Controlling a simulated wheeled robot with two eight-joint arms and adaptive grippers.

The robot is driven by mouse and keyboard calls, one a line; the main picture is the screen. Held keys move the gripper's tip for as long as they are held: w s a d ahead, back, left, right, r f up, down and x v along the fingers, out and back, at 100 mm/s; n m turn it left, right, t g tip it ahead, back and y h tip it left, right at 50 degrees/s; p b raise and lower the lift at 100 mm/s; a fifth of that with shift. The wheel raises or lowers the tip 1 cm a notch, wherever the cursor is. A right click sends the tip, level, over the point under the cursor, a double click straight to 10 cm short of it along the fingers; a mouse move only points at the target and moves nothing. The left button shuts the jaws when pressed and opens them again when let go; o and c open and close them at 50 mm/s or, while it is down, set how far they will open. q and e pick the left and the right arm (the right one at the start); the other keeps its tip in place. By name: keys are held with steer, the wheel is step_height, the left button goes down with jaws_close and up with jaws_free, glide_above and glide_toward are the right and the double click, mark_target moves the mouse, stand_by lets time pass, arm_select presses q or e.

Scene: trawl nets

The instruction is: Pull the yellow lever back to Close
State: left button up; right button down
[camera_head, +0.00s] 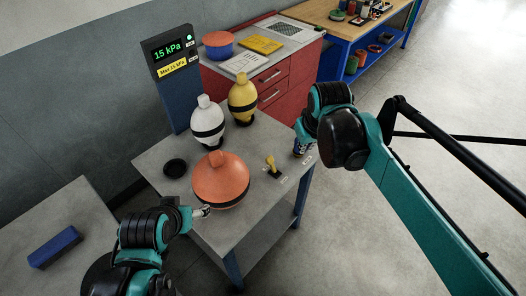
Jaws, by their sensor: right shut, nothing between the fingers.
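The yellow lever (270,161) rises from a small black base on the right part of the grey table, with small pale labels beside it. Its lean is too small to read surely. My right gripper (299,150) is at the table's right edge, to the right of the lever and apart from it. It is shut and empty, partly hidden by its own wrist. My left gripper (205,211) is at the front left of the table, close to the orange float (220,177). Whether its fingers are open or shut, or touch the float, I cannot tell.
A white float (207,119) and a yellow float (242,98) stand behind the orange one. A black disc (175,168) lies at the left. A display post (174,80) reads 15 kPa. A red cabinet (290,78) stands behind. The tabletop around the lever looks clear.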

steer(key=w+a+n+g, duration=0.1)
steer(key=w+a+n, duration=0.15)
steer(key=w, duration=0.55)
steer(key=n+g+h+p, duration=0.1)
steer(key=n+g+p, duration=0.1)
steer(key=g, duration=0.1)
glide_above(272, 165)
steer(key=w+a, duration=0.3)
steer(key=w, duration=0.1)
step_height(272, 165, down, 8)
steer(key=w+a+f+n+g, duration=0.1)
steer(key=w+a+f, duration=0.2)
steer(key=f, duration=0.5)
steer(key=shift+a+p, duration=0.4)
steer(key=shift+a, duration=0.15)
steer(key=shift+n, duration=0.25)
steer(key=f+b, duration=0.1)
steer(key=f, duration=0.2)
steer(key=s+d+f+b, duration=0.1)
steer(key=f, duration=0.2)
steer(key=f+b, duration=0.1)
steer(key=f, duration=0.3)
steer(key=shift+s+d, duration=0.2)
steer(key=shift+s+d+r, duration=0.9)
steer(key=shift+s+d, duration=0.05)
steer(key=shift+s+d+r, duration=0.15)
steer(key=shift+d, duration=0.05)
